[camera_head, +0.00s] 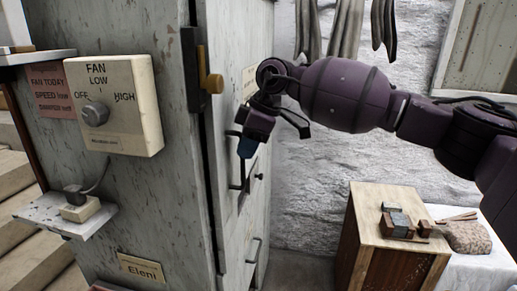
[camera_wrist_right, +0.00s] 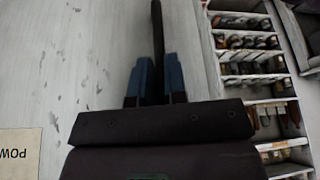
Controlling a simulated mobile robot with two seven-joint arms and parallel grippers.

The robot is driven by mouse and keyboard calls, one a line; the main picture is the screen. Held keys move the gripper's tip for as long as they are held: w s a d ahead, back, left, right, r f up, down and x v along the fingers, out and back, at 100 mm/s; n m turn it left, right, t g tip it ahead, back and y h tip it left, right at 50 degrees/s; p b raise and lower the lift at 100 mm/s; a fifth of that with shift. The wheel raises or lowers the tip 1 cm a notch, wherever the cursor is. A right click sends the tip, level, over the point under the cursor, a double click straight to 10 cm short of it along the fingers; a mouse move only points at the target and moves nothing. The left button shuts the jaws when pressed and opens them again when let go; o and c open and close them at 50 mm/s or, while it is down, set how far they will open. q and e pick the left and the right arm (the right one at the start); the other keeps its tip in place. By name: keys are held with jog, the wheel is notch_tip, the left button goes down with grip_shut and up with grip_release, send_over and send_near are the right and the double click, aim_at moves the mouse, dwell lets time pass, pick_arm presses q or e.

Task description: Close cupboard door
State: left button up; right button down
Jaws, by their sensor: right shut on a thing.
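The tall cupboard (camera_head: 165,190) has worn, pale grey-white paint and fills the left half of the head view. Its front with the door (camera_head: 228,60) is seen at a steep angle; I cannot tell how far the door stands open. My right gripper (camera_head: 246,147) is at the front, its blue fingertips at a black upright bar handle (camera_head: 235,180). In the right wrist view, the blue fingers (camera_wrist_right: 156,80) sit on both sides of the dark handle (camera_wrist_right: 157,30), shut on it. The pale door surface (camera_wrist_right: 70,60) lies behind. My left gripper is not in view.
A brass knob on a dark latch plate (camera_head: 211,83) juts from the cupboard corner. A fan control box (camera_head: 115,105) and small shelf (camera_head: 70,217) stick out from the side. A wooden crate (camera_head: 390,250) stands right. The wrist view shows filled shelves (camera_wrist_right: 250,70) at right.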

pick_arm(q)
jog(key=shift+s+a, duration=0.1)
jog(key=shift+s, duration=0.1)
pick_arm(e)
jog(key=shift+s+a+f, duration=0.15)
jog(key=shift+a, duration=0.3)
jog(key=shift+s+a+f, duration=0.1)
jog(key=shift+a+f, duration=0.05)
jog(key=shift+a, duration=0.3)
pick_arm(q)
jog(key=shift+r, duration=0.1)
pick_arm(e)
jog(key=shift+a+r, duration=0.1)
jog(key=shift+r, duration=0.05)
jog(key=c, duration=1.5)
grip_release()
jog(key=o, duration=0.3)
jog(key=shift+a+r, duration=0.1)
jog(key=shift+a, duration=0.45)
jog(key=shift+o, duration=0.2)
jog(key=shift+d+r, duration=0.1)
jog(key=shift+d, duration=0.05)
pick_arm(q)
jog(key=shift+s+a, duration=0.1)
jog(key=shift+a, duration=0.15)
pick_arm(e)
jog(key=shift+w, duration=0.1)
jog(key=shift+w+d, duration=0.1)
jog(key=shift+d, duration=0.05)
jog(key=shift+d+r, duration=0.1)
